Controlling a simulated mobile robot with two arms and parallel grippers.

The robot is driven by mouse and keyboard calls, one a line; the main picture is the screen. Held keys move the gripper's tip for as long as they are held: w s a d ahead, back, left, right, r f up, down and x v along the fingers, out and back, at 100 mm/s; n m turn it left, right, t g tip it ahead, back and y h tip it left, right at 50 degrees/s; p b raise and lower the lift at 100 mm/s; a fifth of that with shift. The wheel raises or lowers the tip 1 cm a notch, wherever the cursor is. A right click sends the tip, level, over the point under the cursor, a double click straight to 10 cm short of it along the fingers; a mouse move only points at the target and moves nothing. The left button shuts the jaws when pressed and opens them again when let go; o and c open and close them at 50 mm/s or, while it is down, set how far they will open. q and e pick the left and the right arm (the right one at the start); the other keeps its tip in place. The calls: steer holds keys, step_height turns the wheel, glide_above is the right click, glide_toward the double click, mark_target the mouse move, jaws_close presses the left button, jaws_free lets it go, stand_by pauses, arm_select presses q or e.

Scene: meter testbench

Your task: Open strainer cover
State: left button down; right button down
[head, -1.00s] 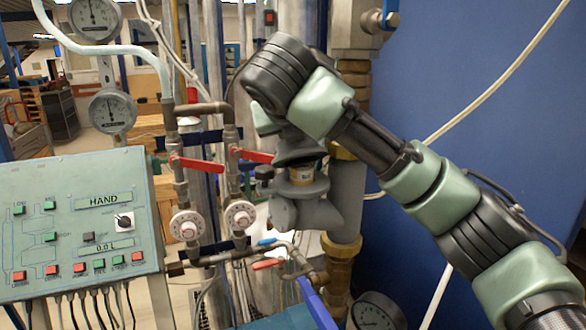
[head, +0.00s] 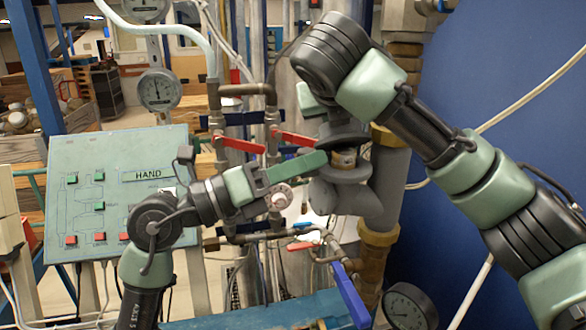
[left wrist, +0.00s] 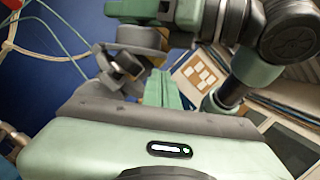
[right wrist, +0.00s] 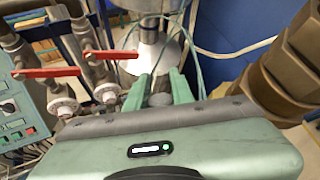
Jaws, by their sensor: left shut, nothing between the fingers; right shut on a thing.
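The grey strainer body (head: 374,195) stands upright on the pipework in the head view. Its dark round cover (head: 345,142) is at the top, partly behind my left fingers. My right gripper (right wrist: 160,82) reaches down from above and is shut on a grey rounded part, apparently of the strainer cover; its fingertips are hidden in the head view. My left gripper (head: 318,160) is shut and empty, its green fingers pointing right beside the cover. The left wrist view shows these fingers (left wrist: 160,85) together, right of the strainer's dark discs (left wrist: 122,72). Contact cannot be told.
Red valve levers (head: 240,143) and thin pipes stand left of the strainer. A control panel (head: 75,200) is further left, partly behind my left arm. A blue lever (head: 348,294) and a gauge (head: 408,306) are below. A blue wall (head: 480,70) is at the right.

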mark_target(337, 140)
arm_select(q)
steer(key=x, duration=0.5)
arm_select(e)
steer(key=shift+f, duration=0.1)
arm_select(q)
steer(key=shift+w+a+r, duration=0.2)
steer(key=shift+w+r, duration=0.15)
steer(key=shift+r, duration=0.2)
steer(key=shift+w+a+r, duration=0.1)
steer(key=shift+w, duration=0.2)
arm_select(e)
steer(key=shift+w+a, duration=0.1)
steer(key=c, duration=1.3)
jaws_free()
arm_select(q)
steer(key=shift+s, duration=0.15)
